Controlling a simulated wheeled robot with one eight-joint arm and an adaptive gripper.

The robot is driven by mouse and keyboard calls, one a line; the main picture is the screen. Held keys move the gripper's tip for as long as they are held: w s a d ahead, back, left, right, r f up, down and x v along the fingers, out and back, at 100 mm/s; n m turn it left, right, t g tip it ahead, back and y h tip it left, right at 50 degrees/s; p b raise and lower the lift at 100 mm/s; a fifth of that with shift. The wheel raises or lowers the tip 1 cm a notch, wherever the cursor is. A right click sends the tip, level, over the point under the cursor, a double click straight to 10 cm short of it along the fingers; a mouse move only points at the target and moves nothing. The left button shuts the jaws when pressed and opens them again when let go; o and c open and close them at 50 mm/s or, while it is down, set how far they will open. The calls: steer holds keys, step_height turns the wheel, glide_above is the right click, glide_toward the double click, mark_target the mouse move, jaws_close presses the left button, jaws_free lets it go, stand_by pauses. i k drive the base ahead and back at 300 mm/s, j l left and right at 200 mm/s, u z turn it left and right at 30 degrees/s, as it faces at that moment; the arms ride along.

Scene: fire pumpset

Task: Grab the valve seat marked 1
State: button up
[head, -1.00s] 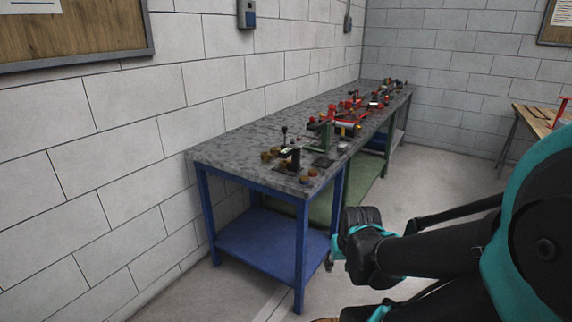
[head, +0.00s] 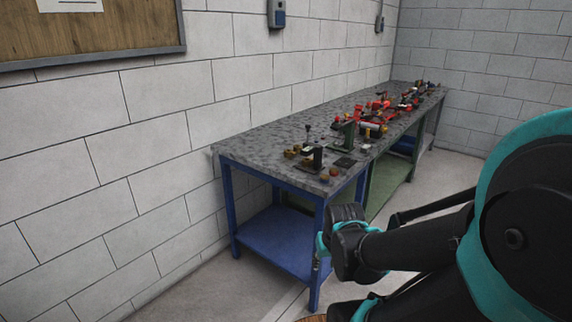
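A long workbench with a grey speckled top (head: 245,143) stands along the wall and bears many small parts. At its near end are several small brass-coloured pieces (head: 291,153), a dark upright fixture (head: 317,157) and two round orange-brown pieces (head: 334,171). I cannot make out a mark 1 on any part, so I cannot tell which one is the valve seat. My arm fills the lower right, with its dark and teal links in front of the bench. My gripper's fingers do not show clearly.
A green upright fixture (head: 348,134) and a cluster of red parts (head: 375,112) stand further along the bench. The bench has blue legs and a blue lower shelf (head: 275,240). A block wall (head: 160,185) bounds the left side. Bare floor (head: 440,180) lies right of the bench.

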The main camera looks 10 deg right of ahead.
mark_target(306, 162)
steer(key=i+l+u, duration=0.15)
steer(key=l+u, duration=0.2)
steer(key=i+l+u, duration=0.1)
steer(key=l+u, duration=0.25)
steer(key=l, duration=0.15)
